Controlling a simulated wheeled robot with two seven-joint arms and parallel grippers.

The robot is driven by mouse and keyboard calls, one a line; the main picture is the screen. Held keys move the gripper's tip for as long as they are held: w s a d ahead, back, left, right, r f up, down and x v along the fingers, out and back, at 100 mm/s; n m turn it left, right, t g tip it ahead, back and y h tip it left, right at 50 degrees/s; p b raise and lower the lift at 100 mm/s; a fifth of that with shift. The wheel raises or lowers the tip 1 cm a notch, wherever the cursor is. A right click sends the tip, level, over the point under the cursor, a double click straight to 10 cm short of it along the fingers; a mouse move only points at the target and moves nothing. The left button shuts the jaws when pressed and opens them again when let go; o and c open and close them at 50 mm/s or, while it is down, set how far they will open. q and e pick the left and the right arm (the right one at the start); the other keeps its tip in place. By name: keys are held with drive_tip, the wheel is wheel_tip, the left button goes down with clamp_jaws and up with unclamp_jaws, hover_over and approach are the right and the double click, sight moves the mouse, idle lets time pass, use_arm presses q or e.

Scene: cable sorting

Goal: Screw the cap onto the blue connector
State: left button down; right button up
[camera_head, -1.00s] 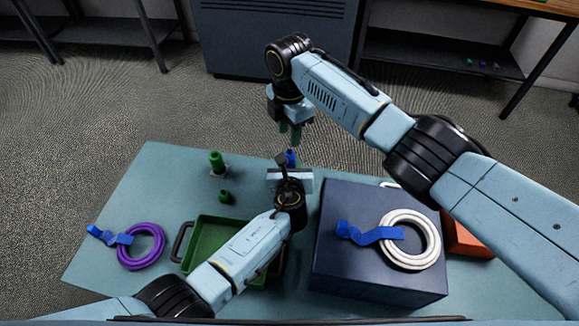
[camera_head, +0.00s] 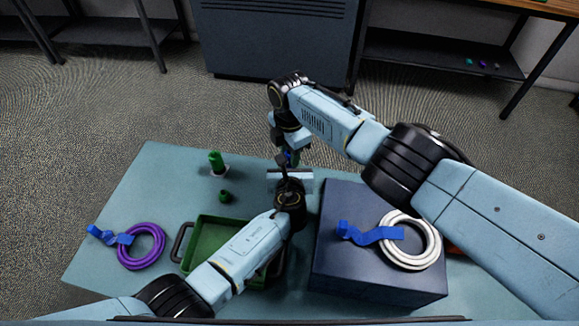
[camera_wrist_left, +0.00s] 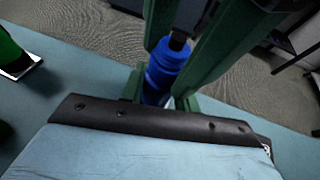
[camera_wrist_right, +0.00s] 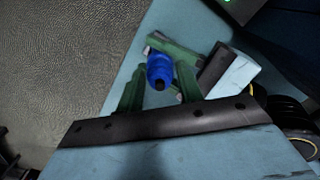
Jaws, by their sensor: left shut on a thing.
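The blue connector (camera_wrist_left: 163,75) stands upright in my left gripper (camera_wrist_left: 160,95), which is shut on it. It has a wider blue upper section and a small dark tip. I cannot tell whether that upper section is a separate cap. My right gripper (camera_wrist_right: 158,85) points down over it, its green fingers on either side with visible gaps, so it looks open. In the right wrist view the blue connector (camera_wrist_right: 160,68) sits between those fingers. In the head view both grippers meet at the table's far edge, and the right gripper (camera_head: 290,152) largely hides the connector.
A green connector (camera_head: 216,162) stands in a pale holder, with a small green piece (camera_head: 225,196) nearby. A green tray (camera_head: 205,232), a purple cable (camera_head: 141,246) and a dark box (camera_head: 375,284) bearing a white cable (camera_head: 430,245) lie nearer.

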drive_tip(key=shift+c, duration=0.3)
drive_tip(key=c, duration=0.7)
drive_tip(key=shift+m, duration=1.6)
clamp_jaws()
drive_tip(key=o, duration=1)
unclamp_jaws()
drive_tip(key=shift+f, duration=0.1)
drive_tip(key=shift+o, duration=0.2)
drive_tip(key=shift+r, duration=2.3)
